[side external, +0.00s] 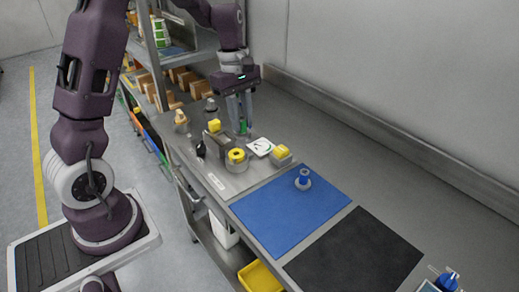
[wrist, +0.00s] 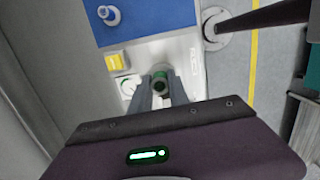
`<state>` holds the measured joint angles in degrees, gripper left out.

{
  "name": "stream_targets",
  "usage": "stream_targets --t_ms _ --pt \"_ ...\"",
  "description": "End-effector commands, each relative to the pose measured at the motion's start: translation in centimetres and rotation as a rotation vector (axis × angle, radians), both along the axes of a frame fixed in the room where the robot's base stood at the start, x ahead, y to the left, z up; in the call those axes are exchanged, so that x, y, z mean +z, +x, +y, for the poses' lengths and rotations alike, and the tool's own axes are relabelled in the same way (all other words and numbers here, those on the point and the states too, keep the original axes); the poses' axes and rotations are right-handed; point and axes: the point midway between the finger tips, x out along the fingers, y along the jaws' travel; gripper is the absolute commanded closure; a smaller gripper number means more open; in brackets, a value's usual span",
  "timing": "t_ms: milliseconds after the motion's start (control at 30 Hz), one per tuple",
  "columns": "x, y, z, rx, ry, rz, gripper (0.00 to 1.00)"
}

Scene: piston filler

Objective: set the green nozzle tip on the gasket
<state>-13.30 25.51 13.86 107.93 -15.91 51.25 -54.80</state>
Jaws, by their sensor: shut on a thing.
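My gripper (side external: 240,122) is shut on the green nozzle tip (side external: 243,128) and points down above the far part of the bench. I cannot pick out the gasket for certain in either view.
A white square plate (side external: 261,146), a yellow-topped grey block (side external: 281,154) and a yellow-topped round piece (side external: 237,159) stand close in front of my gripper. A blue piece with a pale base (side external: 303,180) stands on the blue mat (side external: 275,221). The black mat (side external: 355,255) is clear.

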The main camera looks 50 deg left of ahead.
Motion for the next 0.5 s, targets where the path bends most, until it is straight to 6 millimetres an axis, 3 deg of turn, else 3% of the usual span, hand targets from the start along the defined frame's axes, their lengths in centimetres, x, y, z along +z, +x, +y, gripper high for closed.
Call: stream_targets --t_ms 33,133,500 --pt "0.3 0.0 1.4 0.021 0.002 -0.001 1.0" --pt "0.7 -0.2 3.0 0.041 0.003 0.001 1.0" --pt "-1.8 -0.2 3.2 0.046 0.0 0.005 1.0"
